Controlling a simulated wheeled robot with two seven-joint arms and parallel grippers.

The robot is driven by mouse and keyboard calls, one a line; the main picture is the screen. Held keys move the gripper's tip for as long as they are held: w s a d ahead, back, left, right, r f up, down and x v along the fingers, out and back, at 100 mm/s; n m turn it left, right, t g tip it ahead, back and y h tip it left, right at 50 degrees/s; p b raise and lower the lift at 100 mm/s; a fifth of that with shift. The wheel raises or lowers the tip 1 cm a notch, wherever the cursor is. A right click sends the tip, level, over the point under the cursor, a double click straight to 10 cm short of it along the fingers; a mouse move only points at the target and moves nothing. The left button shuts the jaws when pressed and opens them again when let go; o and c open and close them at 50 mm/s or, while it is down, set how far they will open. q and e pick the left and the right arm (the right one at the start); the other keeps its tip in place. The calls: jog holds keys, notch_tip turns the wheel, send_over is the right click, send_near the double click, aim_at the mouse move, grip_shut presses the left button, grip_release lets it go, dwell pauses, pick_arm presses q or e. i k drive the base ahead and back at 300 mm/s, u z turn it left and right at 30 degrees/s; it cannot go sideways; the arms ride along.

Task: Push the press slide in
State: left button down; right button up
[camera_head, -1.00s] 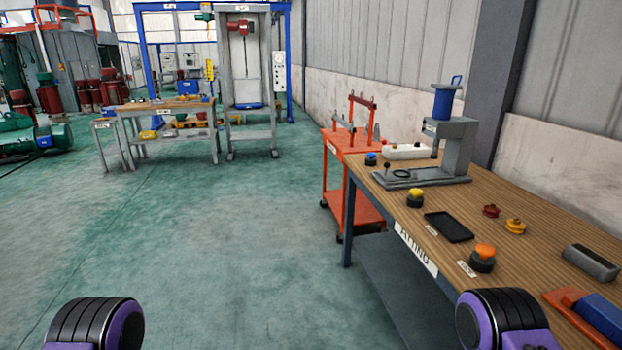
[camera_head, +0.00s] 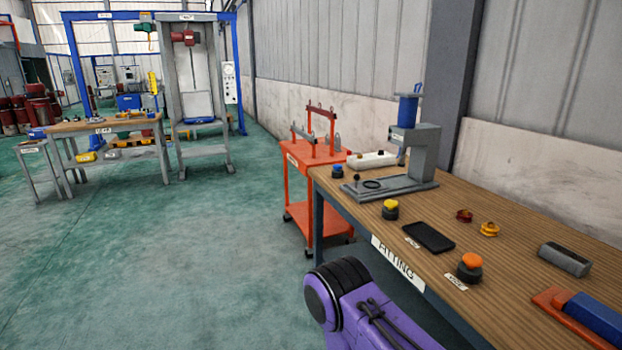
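The press is a grey C-shaped frame (camera_head: 424,152) with a blue cylinder (camera_head: 407,111) on top, standing at the far end of the wooden fitting table (camera_head: 330,186). At its foot a flat grey slide plate (camera_head: 367,191) sticks out to the left. The plate carries a dark ring (camera_head: 371,184) and a small black knob near its left end. A purple and black part of my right arm shows at the bottom, in front of the table's near side. Neither of my grippers is in view, and my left arm is out of view.
An orange cart (camera_head: 318,185) adjoins the far end.

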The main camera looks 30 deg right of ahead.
aim_at(363, 188)
jog(key=z, duration=0.05)
jog(key=i, duration=1.5)
jog(key=z, duration=0.9)
jog(key=i, duration=0.85)
jog(key=z, duration=0.95)
